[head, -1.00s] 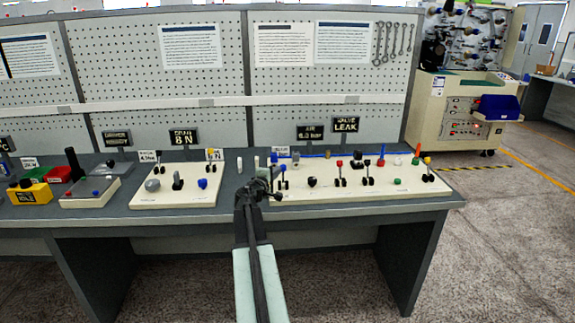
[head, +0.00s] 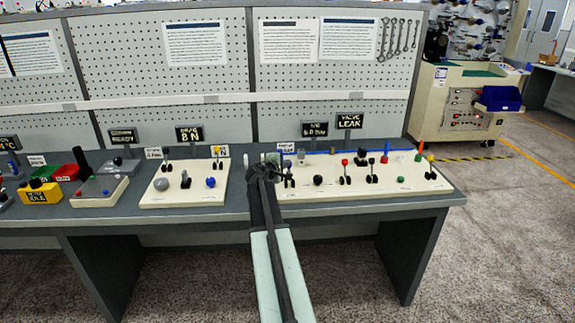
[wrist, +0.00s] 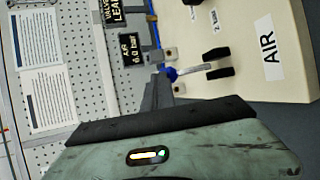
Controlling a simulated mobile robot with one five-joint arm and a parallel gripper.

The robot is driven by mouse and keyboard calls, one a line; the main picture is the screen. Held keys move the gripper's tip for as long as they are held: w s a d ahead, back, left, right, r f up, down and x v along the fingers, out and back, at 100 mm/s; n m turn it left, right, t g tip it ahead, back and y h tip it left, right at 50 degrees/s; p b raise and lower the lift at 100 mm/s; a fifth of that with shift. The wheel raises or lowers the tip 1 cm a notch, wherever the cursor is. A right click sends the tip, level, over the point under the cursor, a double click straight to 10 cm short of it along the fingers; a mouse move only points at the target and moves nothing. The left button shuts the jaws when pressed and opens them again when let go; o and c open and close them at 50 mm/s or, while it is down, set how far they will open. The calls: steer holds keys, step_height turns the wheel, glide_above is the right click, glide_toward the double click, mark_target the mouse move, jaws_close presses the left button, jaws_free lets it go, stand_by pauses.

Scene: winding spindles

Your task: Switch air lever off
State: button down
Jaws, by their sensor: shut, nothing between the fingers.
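The air lever (wrist: 196,70) shows in the wrist view as a silver shaft with a blue tip, set between black posts on a cream panel (wrist: 236,85). A white label reading AIR (wrist: 268,48) is on the panel. My gripper (wrist: 158,88) is shut and empty, its dark fingers just beside the blue tip; I cannot tell whether they touch. In the head view my gripper (head: 271,168) is over the left end of the cream panel (head: 400,188) and partly hides the levers there. A small display reading AIR 6.0 bar (wrist: 131,48) stands behind the lever.
Several red, blue and yellow-tipped levers and knobs stand on the panel to the right. Another cream panel (head: 183,198) with knobs lies to the left. A pegboard (head: 290,80) with paper sheets rises behind the grey bench (head: 330,207). A blue bin (head: 499,98) is at the right.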

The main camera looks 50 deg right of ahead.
steer(key=shift+w+a, duration=0.1)
steer(key=shift+w, duration=0.25)
steer(key=shift+a+r, duration=0.1)
steer(key=r+p+v, duration=0.2)
steer(key=p+v, duration=0.5)
steer(key=v, duration=0.6)
steer(key=shift+r, duration=0.35)
steer(key=shift+w, duration=0.1)
